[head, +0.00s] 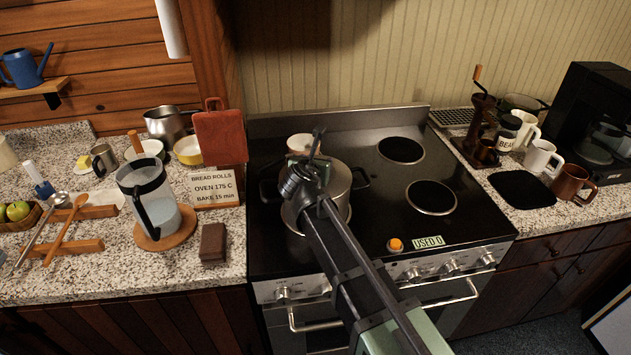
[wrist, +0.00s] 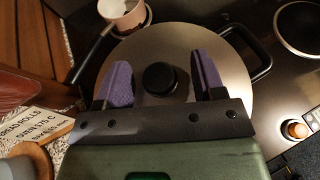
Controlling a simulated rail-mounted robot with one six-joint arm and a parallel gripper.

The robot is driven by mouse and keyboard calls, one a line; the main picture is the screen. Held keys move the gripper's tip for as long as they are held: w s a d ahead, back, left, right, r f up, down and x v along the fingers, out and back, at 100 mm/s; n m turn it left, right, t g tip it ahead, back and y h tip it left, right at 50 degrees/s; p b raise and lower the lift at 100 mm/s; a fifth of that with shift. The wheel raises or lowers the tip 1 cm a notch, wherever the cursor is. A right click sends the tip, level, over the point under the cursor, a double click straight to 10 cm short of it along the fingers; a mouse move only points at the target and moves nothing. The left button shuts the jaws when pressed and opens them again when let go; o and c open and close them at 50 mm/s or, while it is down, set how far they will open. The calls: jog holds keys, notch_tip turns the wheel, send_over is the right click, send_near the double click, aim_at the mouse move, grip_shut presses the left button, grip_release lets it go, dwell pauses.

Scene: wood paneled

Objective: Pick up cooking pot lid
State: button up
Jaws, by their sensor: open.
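The cooking pot lid (wrist: 180,54) is a round metallic disc with a black knob (wrist: 160,79) at its middle. It lies on the cooking pot (head: 340,189), which stands on the left side of the stove. My gripper (wrist: 163,74) is open over the lid, with one purple finger on each side of the knob and gaps between them. In the head view my gripper (head: 316,160) and arm hide much of the lid. I cannot tell whether the fingers touch the lid.
A small pinkish saucepan (wrist: 122,13) with a dark handle stands just behind the pot. A black pot handle (wrist: 248,50) sticks out at the right. The stove's right burners (head: 431,197) are bare. An orange-topped item (head: 395,245) sits at the stove's front edge.

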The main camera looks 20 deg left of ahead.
jog(key=shift+w, duration=0.1)
jog(key=c, duration=1.2)
jog(key=shift+o, duration=0.2)
notch_tip(320, 180, up, 20)
jog(key=p, duration=2)
notch_tip(320, 180, down, 14)
jog(key=b, duration=1.4)
jog(key=shift+f, duration=0.15)
notch_tip(320, 180, up, 15)
jog(key=p, duration=1.5)
jog(key=shift+n+y, duration=0.3)
notch_tip(320, 180, down, 17)
jog(key=b, duration=1.7)
